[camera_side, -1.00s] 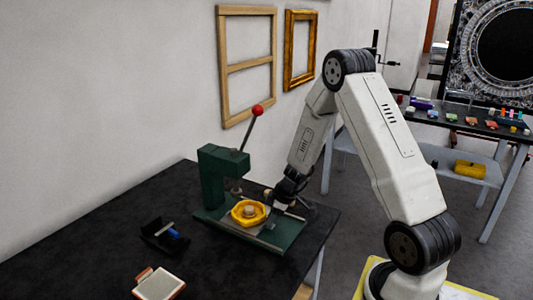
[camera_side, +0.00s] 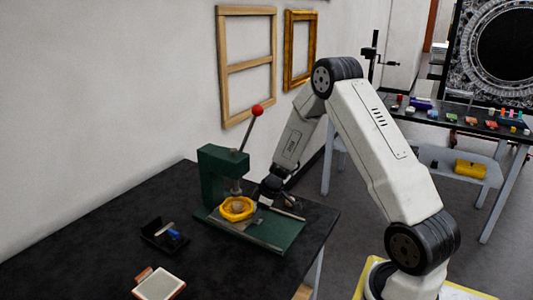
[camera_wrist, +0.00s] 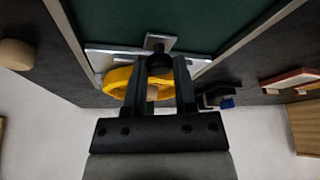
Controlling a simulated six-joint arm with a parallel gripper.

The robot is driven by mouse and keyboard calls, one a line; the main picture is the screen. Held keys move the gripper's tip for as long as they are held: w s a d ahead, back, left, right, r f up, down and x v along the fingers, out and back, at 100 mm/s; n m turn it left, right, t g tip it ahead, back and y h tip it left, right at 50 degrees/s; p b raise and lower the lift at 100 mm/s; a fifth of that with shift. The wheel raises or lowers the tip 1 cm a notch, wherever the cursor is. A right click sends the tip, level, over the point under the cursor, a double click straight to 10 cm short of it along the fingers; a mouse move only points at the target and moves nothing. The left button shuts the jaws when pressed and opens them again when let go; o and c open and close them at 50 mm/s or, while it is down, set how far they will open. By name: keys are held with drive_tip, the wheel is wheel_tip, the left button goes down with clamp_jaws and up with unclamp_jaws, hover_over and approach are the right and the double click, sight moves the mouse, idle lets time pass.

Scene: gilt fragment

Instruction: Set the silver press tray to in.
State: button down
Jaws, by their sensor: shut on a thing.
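The green press (camera_side: 212,175) stands on the black table, with a lever tipped by a red ball. Its silver tray (camera_wrist: 112,50) lies on the green base (camera_wrist: 120,20) and carries a yellow ring-shaped holder (camera_side: 237,208) with a pale round piece in it. The holder sits close in front of the press column, by the ram. My gripper (camera_wrist: 160,68) is shut on the tray's dark knob (camera_wrist: 159,60). In the side view my gripper (camera_side: 268,199) is at the tray's right edge, and it hides the knob there.
A small black stand with a blue part (camera_side: 170,236) and a red-edged pale tile (camera_side: 159,285) lie on the table, left and front of the press. Silver rails (camera_side: 262,241) run along the base. The red-ball lever (camera_side: 257,110) rises above the press.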

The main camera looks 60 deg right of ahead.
drive_tip(key=c, duration=0.7)
unclamp_jaws()
drive_tip(key=shift+w, duration=0.2)
drive_tip(key=shift+r, duration=0.15)
drive_tip(key=v, duration=0.7)
drive_tip(key=shift+s+r, duration=0.15)
drive_tip(key=shift+r, duration=0.15)
drive_tip(key=shift+a, duration=0.1)
drive_tip(key=s+a+r+m+h, duration=0.1)
drive_tip(key=s+a+r+m, duration=0.1)
drive_tip(key=s+a, duration=0.4)
drive_tip(key=s+a+r+m+g, duration=0.1)
drive_tip(key=s+a, duration=0.5)
drive_tip(key=a, duration=0.8)
drive_tip(key=shift+s+r+m+h, duration=0.4)
drive_tip(key=shift+r+m, duration=0.3)
drive_tip(key=shift+r, duration=0.05)
